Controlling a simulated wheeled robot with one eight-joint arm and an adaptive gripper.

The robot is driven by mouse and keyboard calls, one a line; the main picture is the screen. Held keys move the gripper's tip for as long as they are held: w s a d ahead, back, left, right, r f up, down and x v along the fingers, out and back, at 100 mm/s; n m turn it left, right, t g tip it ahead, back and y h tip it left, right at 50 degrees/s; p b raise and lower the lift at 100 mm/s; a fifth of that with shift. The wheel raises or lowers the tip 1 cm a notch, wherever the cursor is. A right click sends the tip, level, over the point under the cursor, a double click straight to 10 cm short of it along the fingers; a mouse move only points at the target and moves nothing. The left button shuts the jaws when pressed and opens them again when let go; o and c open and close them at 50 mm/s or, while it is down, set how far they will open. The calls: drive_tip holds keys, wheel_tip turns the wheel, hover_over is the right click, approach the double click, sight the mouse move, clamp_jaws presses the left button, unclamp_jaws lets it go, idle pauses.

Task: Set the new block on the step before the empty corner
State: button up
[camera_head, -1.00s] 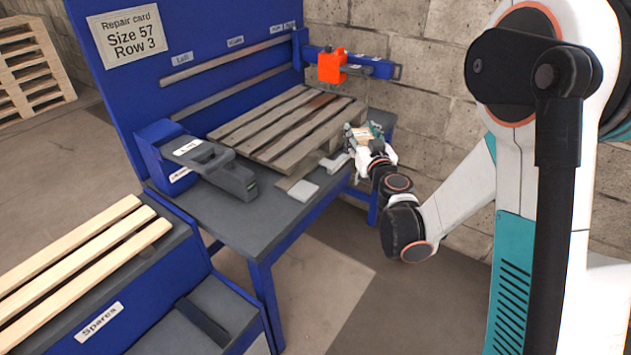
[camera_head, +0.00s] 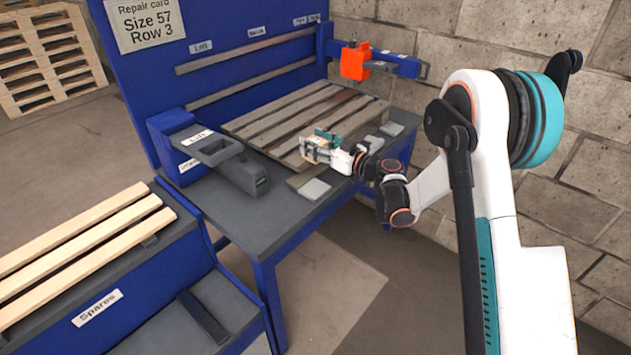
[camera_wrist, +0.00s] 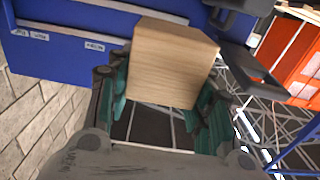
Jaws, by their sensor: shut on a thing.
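My gripper (camera_head: 322,147) is shut on a pale wooden block (camera_head: 309,152) above the front edge of the slatted pallet (camera_head: 268,120). In the wrist view the block (camera_wrist: 175,70) sits between the teal fingers of my gripper (camera_wrist: 163,100), clear of anything else. A light grey flat pad (camera_head: 314,189) lies near the bench's front edge, below and in front of my gripper. Lighter grey pieces (camera_head: 391,128) show at the pallet's right corner, behind my wrist. My gripper and wrist hide part of the pallet's front edge. I cannot tell which piece is the step.
A grey device (camera_head: 230,165) with a blue housing stands at the left of the bench (camera_head: 265,215). An orange unit (camera_head: 354,62) hangs from a blue rail over the pallet's back right. A spares box (camera_head: 110,285) with pale boards stands at the front left.

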wheel_tip(320, 180, down, 12)
drive_tip(key=b, duration=0.4)
drive_tip(key=shift+f, duration=0.1)
drive_tip(key=o, duration=1.1)
drive_tip(key=shift+d, duration=0.1)
drive_tip(key=p+v, duration=0.3)
drive_tip(key=v, duration=0.9)
drive_tip(key=shift+s+p, duration=0.1)
drive_tip(key=shift+p, duration=0.3)
